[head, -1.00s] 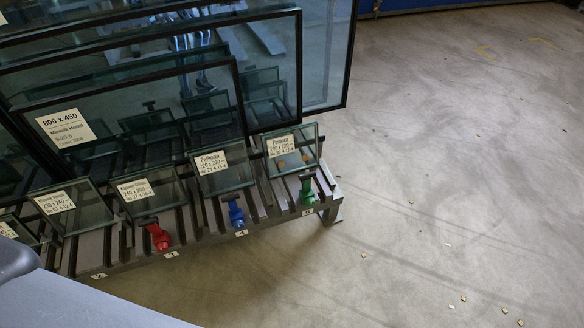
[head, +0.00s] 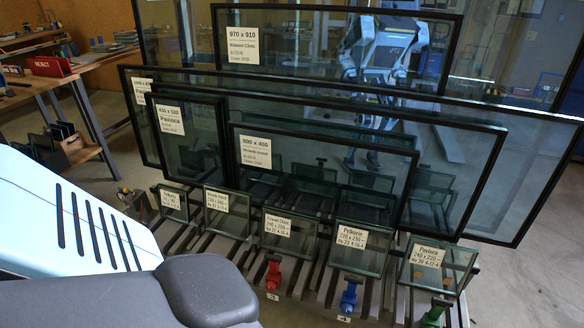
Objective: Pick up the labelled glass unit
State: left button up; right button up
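Several small glass units with white labels stand leaning in a row at the front of a slatted rack. The rightmost, marked 240 x 220 (head: 455,279), leans behind a green clamp (head: 434,313). To its left are a 220 x 250 unit (head: 352,262) behind a blue clamp (head: 349,297), a 240 x 200 unit (head: 290,247) behind a red clamp (head: 273,274), and two smaller units (head: 238,226) (head: 178,213). Larger dark-framed labelled panes stand behind, including one marked 800 x 450 (head: 330,165) and one marked 970 x 910 (head: 340,45). Neither gripper is in view.
A workbench (head: 40,82) with a red REJECT sign (head: 50,66) stands at the back left. Small dark panes (head: 60,132) sit on a lower shelf there. My own white and grey body parts cover the lower left. Floor shows at the lower right.

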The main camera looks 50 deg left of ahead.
aim_at(173, 202)
jog(key=u, duration=2.5)
jog(key=z, duration=1.55)
jog(key=k+z, duration=0.1)
jog(key=u, duration=1.45)
jog(key=j, duration=0.1)
